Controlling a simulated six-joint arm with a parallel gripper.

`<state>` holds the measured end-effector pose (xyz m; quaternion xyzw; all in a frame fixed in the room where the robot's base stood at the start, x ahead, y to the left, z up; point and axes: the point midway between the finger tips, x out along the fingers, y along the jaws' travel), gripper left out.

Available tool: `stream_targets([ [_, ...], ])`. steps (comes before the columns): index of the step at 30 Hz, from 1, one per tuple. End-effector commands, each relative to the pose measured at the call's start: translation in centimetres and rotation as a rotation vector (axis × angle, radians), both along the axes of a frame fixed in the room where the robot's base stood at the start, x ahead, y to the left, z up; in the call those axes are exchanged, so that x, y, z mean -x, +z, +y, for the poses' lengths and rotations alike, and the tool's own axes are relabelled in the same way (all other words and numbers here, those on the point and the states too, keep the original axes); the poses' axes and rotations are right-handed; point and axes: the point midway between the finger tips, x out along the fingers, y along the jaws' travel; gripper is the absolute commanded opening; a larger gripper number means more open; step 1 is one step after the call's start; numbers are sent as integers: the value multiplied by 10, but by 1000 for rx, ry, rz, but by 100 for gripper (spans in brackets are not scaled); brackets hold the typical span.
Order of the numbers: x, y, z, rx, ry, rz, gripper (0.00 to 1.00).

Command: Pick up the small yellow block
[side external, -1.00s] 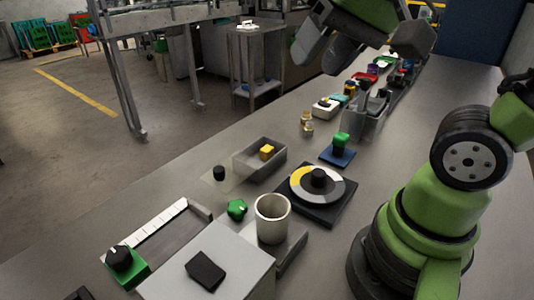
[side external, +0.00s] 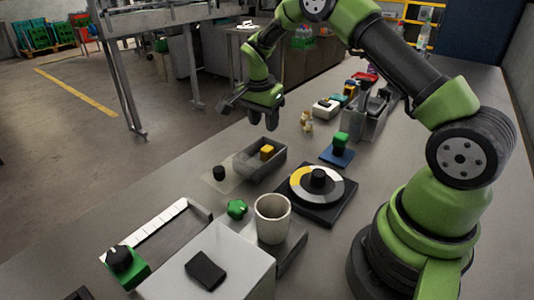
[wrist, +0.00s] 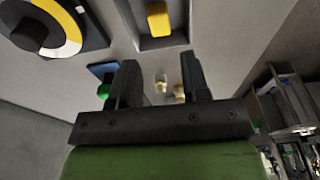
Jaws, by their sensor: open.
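The small yellow block (side external: 267,152) lies inside a shallow grey open tray (side external: 246,171) on the bench. In the wrist view the yellow block (wrist: 158,19) shows at the top, inside the tray (wrist: 178,40), beyond my fingertips. My gripper (side external: 265,122) is over the bench, above and behind the tray in the side view, pointing down. In the wrist view its two dark fingers (wrist: 158,78) are spread apart with nothing held between them.
A reel disc (side external: 318,184) on a black base, a white cup (side external: 272,218) and a green knob (side external: 237,209) stand nearer the camera. A green-topped item on a blue plate (side external: 338,155) stands right of the tray. Small brass pieces (side external: 307,124) stand behind.

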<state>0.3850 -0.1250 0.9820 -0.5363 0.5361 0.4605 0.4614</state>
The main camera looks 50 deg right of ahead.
Motion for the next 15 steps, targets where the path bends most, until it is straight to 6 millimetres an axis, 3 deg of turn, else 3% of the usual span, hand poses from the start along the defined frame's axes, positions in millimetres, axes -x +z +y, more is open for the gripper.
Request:
stream_targets([
  [6, 1, -34, -5, -1, -2, 6, 43],
  [15, 1, -64, -9, -1, -1, 5, 43],
])
